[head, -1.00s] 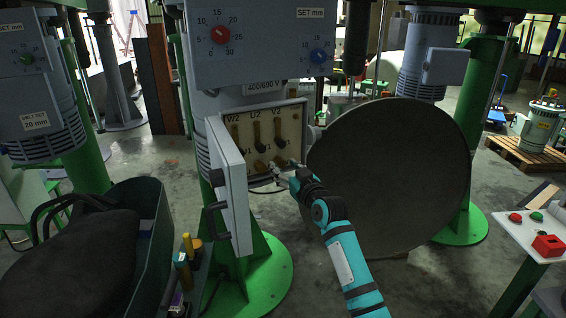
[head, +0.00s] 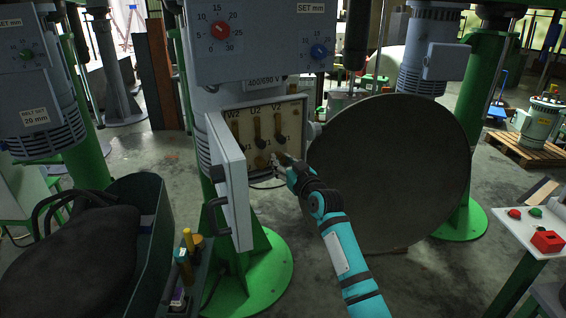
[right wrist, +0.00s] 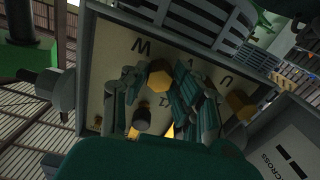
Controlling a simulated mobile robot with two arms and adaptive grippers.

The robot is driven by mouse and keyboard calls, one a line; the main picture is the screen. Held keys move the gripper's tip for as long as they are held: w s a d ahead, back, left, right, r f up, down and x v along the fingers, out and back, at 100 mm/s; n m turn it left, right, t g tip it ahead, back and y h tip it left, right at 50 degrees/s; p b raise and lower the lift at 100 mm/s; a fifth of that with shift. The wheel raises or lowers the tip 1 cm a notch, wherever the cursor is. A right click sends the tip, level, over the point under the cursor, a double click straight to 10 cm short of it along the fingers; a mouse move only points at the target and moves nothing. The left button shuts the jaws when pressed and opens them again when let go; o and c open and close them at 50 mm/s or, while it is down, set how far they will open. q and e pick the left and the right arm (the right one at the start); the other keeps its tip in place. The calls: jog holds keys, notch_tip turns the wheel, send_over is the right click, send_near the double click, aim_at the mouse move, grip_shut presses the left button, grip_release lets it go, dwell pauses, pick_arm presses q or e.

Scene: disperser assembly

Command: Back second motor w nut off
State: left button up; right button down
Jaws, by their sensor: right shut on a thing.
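The open motor terminal box (head: 297,104) in the middle of the head view has a cream board with lettered terminals and brass and dark posts. My right gripper (head: 277,163) reaches its lower right part from below. In the right wrist view, my right gripper (right wrist: 155,88) has its fingers closed around a brass hex nut (right wrist: 160,76) at the board. The fingers partly hide the nut, and I cannot tell if it is still on its thread. Another brass nut (right wrist: 240,105) is to the right of the fingers. My left gripper is not in view.
The box's grey door (head: 232,190) hangs open at the left. A large round disc (head: 390,175) stands close to the right of my arm. A green bin (head: 160,230) with a dark bag is at the left. A control panel (head: 535,225) is at the right.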

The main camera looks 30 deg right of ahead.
jog(key=shift+n, duration=0.3)
jog(key=n+b, duration=0.1)
jog(key=n, duration=0.2)
jog(key=shift+n, duration=0.3)
jog(key=n, duration=0.5)
jog(key=shift+n, duration=0.3)
jog(key=n+p, duration=0.1)
jog(key=n, duration=0.8)
jog(key=shift+r+n+p, duration=0.1)
jog(key=shift+n+p, duration=0.2)
jog(key=shift+n, duration=1.1)
jog(key=c, duration=1.1)
grip_release()
